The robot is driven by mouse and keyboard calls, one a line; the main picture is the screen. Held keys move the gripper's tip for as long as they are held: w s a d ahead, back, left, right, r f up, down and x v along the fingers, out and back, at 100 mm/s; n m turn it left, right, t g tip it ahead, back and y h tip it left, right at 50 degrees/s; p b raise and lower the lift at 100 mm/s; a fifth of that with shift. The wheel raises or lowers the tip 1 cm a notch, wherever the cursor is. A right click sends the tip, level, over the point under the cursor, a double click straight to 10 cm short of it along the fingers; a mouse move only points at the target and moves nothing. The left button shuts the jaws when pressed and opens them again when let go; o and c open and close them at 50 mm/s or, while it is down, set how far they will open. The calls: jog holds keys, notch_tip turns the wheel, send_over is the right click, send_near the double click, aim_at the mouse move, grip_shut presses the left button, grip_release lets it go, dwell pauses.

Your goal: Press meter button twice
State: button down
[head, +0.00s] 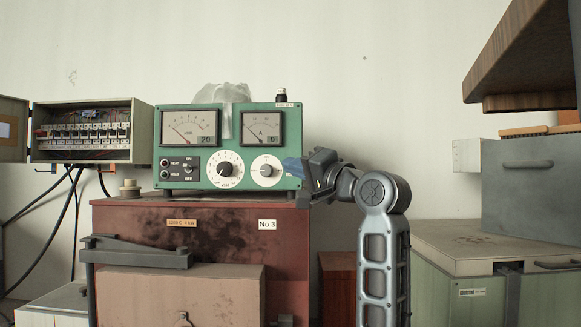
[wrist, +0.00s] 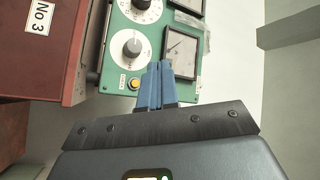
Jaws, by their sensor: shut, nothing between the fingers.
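The green meter unit (head: 232,122) stands on a rust-red cabinet and has two gauges and two white dials. In the wrist view its panel (wrist: 112,55) shows a small yellow round button (wrist: 134,84) beside a white label, near the panel's edge. In the head view the button cannot be made out; my gripper covers that corner. My gripper (head: 288,164) is at the panel's lower right, beside the right dial (head: 267,170). Its blue fingers are shut and empty. In the wrist view the fingertips (wrist: 160,64) lie right of the button, between it and a gauge (wrist: 182,53), apart from the button.
An open fuse box (head: 82,131) hangs on the left with cables below. The red cabinet (head: 200,224) carries the meter. A grey box (head: 531,184) and a wooden overhang (head: 520,62) stand at the right. A black-capped post (head: 281,95) rises from the meter's top.

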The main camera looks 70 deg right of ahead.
jog(key=w+d, duration=0.1)
jog(key=d, duration=0.1)
jog(key=d+b, duration=0.1)
jog(key=d, duration=0.1)
jog(key=w+d, duration=0.1)
jog(key=d, duration=0.1)
jog(key=shift+w+d, duration=0.15)
jog(key=shift+w, duration=0.15)
jog(key=shift+w+d, duration=0.35)
jog(key=shift+d, duration=0.5)
jog(key=shift+d, duration=0.1)
dwell(1.1)
jog(key=shift+w+d, duration=0.15)
jog(key=shift+d, duration=0.15)
jog(key=shift+w+d, duration=0.15)
jog(key=shift+d, duration=0.25)
dwell(0.7)
jog(key=shift+a, duration=0.1)
jog(key=shift+s+a+p, duration=0.3)
jog(key=shift+a+p, duration=0.05)
jog(key=shift+a, duration=0.35)
jog(key=shift+s+a+p, duration=0.25)
jog(key=shift+s+a, duration=0.05)
jog(key=shift+a, duration=0.45)
jog(key=shift+s+a+p, duration=0.2)
jog(key=shift+s+a, duration=0.15)
jog(key=shift+a, duration=0.45)
jog(key=shift+s+a+p, duration=0.25)
jog(key=shift+s+a, duration=0.05)
jog(key=shift+a, duration=0.45)
